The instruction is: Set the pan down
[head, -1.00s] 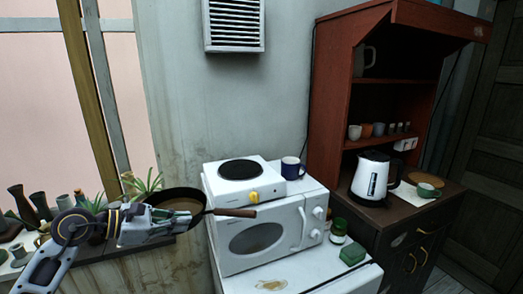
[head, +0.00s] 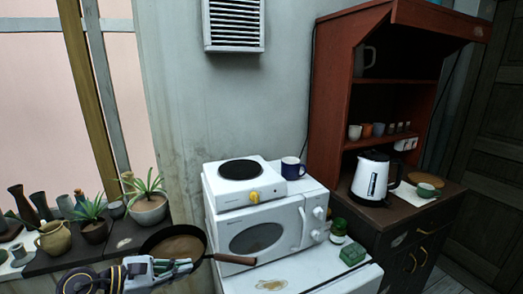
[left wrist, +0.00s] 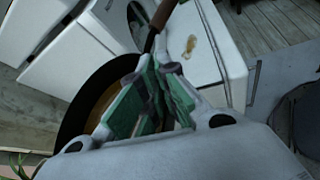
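The dark frying pan (head: 180,245), with a brown inner base and a wooden handle pointing right, is at the left of the microwave in the head view. It also shows in the left wrist view (left wrist: 72,122), partly behind my fingers. My left gripper (head: 184,266) is at the pan's near side, close to the handle's root, and appears shut on the pan. The exact contact is hidden; green finger pads show in the left wrist view (left wrist: 176,30). The pan looks roughly level, and I cannot tell whether anything supports it underneath. My right gripper is not in view.
A white hot plate (head: 241,185) with a black burner stands on the white microwave (head: 260,235). Potted plants (head: 148,208) and several vases fill the dark window shelf (head: 60,262). A white kettle (head: 371,180) stands on the cabinet at right.

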